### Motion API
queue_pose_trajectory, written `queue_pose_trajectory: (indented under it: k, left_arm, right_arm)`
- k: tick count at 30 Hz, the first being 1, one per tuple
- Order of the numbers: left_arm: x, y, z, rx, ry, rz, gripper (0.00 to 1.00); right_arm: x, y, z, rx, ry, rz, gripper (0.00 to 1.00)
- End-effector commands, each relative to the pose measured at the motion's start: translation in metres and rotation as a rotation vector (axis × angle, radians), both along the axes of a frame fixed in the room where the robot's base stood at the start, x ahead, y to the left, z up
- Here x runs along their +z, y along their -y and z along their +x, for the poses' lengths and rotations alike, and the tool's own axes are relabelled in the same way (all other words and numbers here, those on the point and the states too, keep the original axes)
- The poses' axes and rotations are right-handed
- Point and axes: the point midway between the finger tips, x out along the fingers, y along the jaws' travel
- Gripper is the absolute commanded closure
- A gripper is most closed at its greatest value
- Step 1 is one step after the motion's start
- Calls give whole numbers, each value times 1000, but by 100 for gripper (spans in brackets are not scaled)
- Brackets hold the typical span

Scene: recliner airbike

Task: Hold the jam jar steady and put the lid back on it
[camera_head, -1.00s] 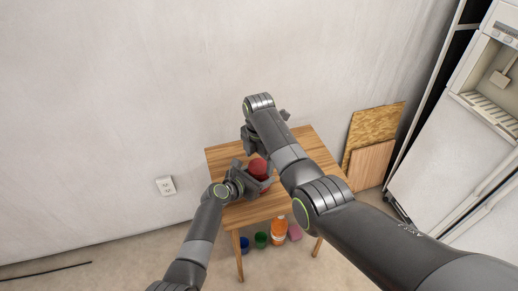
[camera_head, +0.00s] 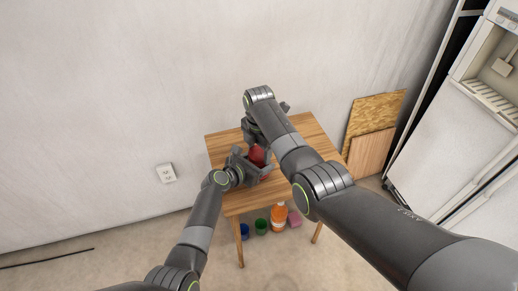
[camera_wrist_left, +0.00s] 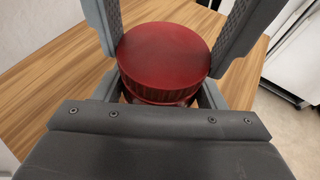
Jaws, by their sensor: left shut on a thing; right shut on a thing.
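The jam jar (camera_head: 257,155) shows as a red round shape on the wooden table, partly hidden by my grippers. In the left wrist view the jar (camera_wrist_left: 163,55) has a flat, dark red round top with a ribbed edge. My left gripper (camera_head: 255,165) is shut on the jar, with a finger on each side. My right gripper (camera_head: 264,130) comes down from above, just behind the jar. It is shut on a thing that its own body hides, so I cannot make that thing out.
The wooden table (camera_head: 310,135) has bare room around the jar. Below it on the floor stand an orange bottle (camera_head: 278,217), a green container (camera_head: 261,226), a blue one (camera_head: 244,231) and a pink block (camera_head: 294,218). Boards (camera_head: 372,140) lean against the wall, right.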

Motion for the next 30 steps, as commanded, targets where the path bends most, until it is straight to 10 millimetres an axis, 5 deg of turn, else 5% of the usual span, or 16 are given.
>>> queue_pose_trajectory:
  k: [13, 25, 26, 30]
  left_arm:
    - [0, 0, 0, 1, 0, 0, 99]
    - [0, 0, 0, 1, 0, 0, 99]
    - [0, 0, 0, 1, 0, 0, 99]
    - [0, 0, 0, 1, 0, 0, 99]
  right_arm:
    - [-1, 0, 0, -500, -1, -1, 67]
    - [-1, 0, -1, -556, -1, -1, 67]
    - [-1, 0, -1, -556, -1, -1, 36]
    - [-1, 0, -1, -555, -1, -1, 18]
